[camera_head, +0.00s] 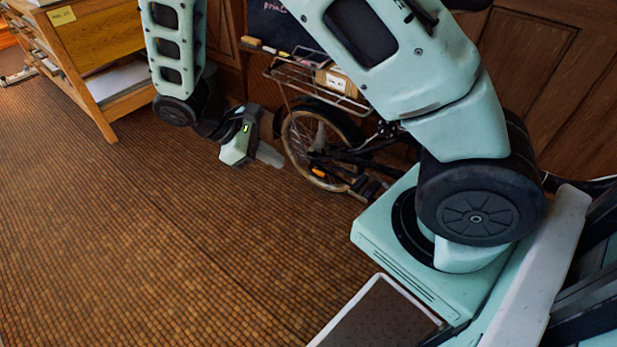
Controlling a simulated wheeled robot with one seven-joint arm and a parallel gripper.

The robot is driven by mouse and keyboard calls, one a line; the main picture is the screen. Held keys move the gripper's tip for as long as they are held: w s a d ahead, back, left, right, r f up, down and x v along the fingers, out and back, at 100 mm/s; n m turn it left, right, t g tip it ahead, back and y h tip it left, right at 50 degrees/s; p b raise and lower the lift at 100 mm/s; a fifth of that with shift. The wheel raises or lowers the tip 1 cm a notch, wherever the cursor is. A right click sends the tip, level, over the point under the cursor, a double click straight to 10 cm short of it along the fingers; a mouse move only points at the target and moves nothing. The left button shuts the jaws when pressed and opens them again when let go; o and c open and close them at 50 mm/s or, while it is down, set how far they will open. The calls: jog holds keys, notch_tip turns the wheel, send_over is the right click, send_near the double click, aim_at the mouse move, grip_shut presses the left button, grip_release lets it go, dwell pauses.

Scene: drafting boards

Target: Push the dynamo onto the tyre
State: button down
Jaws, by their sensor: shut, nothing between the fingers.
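The bicycle's rear wheel stands by the wooden panelling, with its tyre (301,174) running round a pale rim under a dark mudguard. My gripper (270,156) is low and just left of the wheel, its pale fingers shut and pointing right towards it. Nothing shows between the fingers. A gap seems to lie between fingertips and tyre, but I cannot be sure of the depth. I cannot make out the dynamo; it is too small to tell or hidden by the bicycle frame or my arm.
A wire rack (290,75) with a labelled cardboard box (336,80) sits above the wheel. A wooden drawer cabinet (100,40) stands at upper left. My arm hides the front of the bicycle. The brown tiled floor (130,230) is clear at left.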

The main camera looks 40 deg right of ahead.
jog(key=w+d+f+n+h+b, duration=0.2)
jog(key=w+d+f+h+b, duration=0.4)
jog(key=f+b, duration=0.5)
jog(key=w+d+f+n+h+b, duration=0.15)
jog(key=d+f+h+b, duration=0.25)
jog(key=d+f+b, duration=0.65)
jog(key=w+d+f+n+h+b, duration=0.2)
jog(key=w+d+f+h+b, duration=0.4)
jog(key=f, duration=0.8)
jog(key=w+a+f+n+t+h+b, duration=0.1)
jog(key=w+f+n+t+h+b, duration=0.3)
jog(key=f+t+b, duration=0.4)
jog(key=shift+a+n+t+b, duration=0.3)
jog(key=shift+a+n+b, duration=0.05)
jog(key=shift+n, duration=0.4)
jog(key=p, duration=0.5)
send_near(314, 148)
jog(key=w+d, duration=0.1)
jog(key=d, duration=0.3)
jog(key=r+p, duration=0.2)
jog(key=shift+w+d+r+p, duration=0.1)
jog(key=shift+d+r+p, duration=0.15)
jog(key=shift+d+p, duration=0.05)
jog(key=shift+r+p, duration=0.35)
jog(key=shift+r, duration=0.1)
